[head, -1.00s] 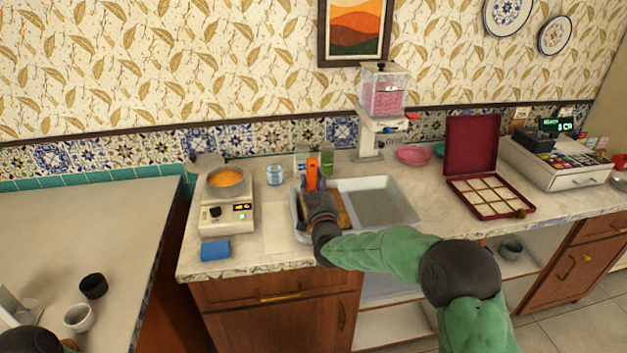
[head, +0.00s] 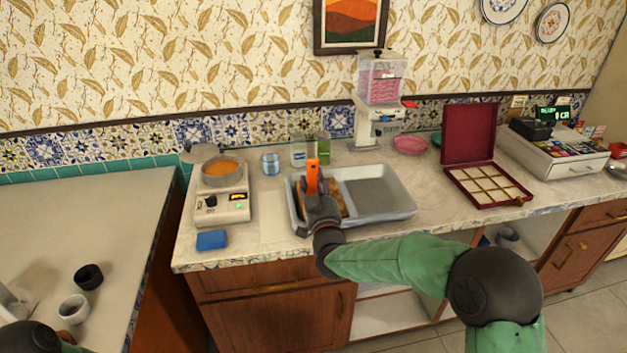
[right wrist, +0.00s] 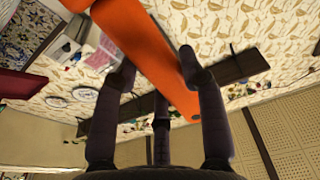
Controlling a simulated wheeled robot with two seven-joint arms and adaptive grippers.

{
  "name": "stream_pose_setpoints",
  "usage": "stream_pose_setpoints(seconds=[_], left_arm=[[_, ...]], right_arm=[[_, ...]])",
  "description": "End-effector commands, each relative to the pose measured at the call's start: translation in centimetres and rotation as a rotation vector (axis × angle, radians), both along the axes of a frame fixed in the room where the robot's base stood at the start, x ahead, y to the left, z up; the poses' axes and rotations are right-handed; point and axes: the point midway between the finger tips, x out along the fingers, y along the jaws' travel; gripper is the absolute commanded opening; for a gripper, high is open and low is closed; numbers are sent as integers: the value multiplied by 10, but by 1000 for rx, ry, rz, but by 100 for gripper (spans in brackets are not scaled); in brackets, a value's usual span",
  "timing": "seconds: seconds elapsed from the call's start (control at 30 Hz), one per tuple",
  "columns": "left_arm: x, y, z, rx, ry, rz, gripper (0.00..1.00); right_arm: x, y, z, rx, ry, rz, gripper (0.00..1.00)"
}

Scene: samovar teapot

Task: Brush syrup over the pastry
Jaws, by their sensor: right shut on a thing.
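My right gripper (head: 318,200) is shut on an orange brush handle (head: 312,175) over the left compartment of a grey two-part tray (head: 408,210). In the right wrist view the orange handle (right wrist: 150,50) runs slantwise between the dark fingers. The brush's bristle end is hidden, so I cannot tell whether it touches anything. The golden-brown pastry (head: 339,198) lies in that compartment, partly covered by my gripper. A pan of orange syrup (head: 222,168) sits on a white hot plate (head: 222,208) to the left. My left gripper is out of view.
The tray's right compartment is empty. A blue sponge (head: 212,240) lies in front of the hot plate. Glass jars (head: 270,163) stand behind the tray. A dispenser (head: 380,95), a pink plate (head: 409,145) and an open red box (head: 490,184) stand to the right.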

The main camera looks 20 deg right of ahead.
Motion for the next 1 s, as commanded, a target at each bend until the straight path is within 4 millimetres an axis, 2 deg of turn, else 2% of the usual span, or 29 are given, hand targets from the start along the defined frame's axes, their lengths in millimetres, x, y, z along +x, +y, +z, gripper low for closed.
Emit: stream_pose_setpoints(seconds=[0.17, 0.4, 0.77, 1.0], left_arm=[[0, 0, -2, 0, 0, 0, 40], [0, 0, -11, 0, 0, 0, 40], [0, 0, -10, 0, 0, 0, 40], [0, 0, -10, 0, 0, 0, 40]], right_arm=[[-1, 0, -2, 0, 2, 0, 9], [16, -8, -2, -1, 1, -1, 9], [32, -14, -2, 0, 3, 0, 9], [50, -22, -1, 0, 2, -1, 9]])
